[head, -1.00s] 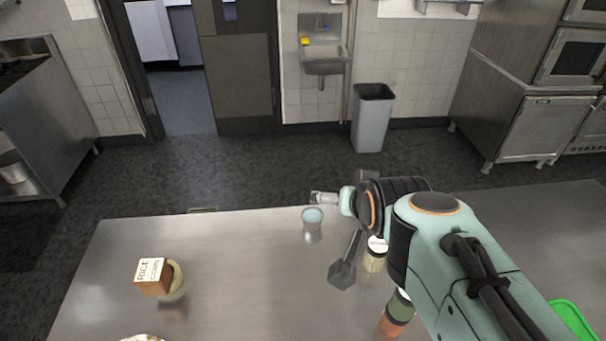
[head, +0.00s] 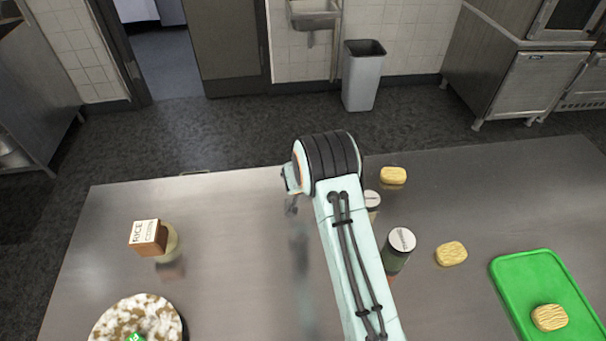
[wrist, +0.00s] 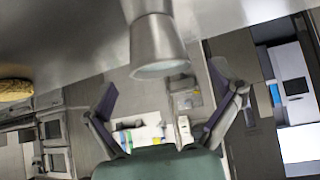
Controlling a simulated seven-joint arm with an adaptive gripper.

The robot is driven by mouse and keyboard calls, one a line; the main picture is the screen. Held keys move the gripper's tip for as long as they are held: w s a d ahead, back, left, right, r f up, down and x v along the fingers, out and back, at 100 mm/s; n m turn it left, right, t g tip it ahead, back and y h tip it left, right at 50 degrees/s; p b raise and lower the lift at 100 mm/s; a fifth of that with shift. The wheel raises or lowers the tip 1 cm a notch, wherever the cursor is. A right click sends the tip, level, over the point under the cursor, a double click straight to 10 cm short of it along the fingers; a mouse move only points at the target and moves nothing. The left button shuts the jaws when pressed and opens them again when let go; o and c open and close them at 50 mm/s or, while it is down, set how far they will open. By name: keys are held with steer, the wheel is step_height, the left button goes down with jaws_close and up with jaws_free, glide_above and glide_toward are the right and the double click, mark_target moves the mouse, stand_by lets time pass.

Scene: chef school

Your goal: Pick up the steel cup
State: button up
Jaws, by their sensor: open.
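The steel cup (wrist: 158,45) is a plain, tapered metal cup standing on the steel table, which appears upside down at the top of the wrist view. Its wide rim faces the space between my fingers. My gripper (wrist: 164,95) is open, with one dark finger on either side and nothing between them. The cup appears ahead of the fingers, centred and apart from them. In the head view, only a small part of my gripper (head: 291,206) shows past my arm, and the cup is hidden behind the arm.
On the steel table (head: 240,290) are a rice box (head: 148,237) at left, a mottled round item (head: 135,318) at front left, jars (head: 400,242) beside my arm, yellow food pieces (head: 451,253) and a green board (head: 520,290) at right. The table left of my arm is mostly clear.

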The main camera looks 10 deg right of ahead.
steer(key=shift+x, duration=2.3)
steer(key=shift+r, duration=0.1)
steer(key=c, duration=1.3)
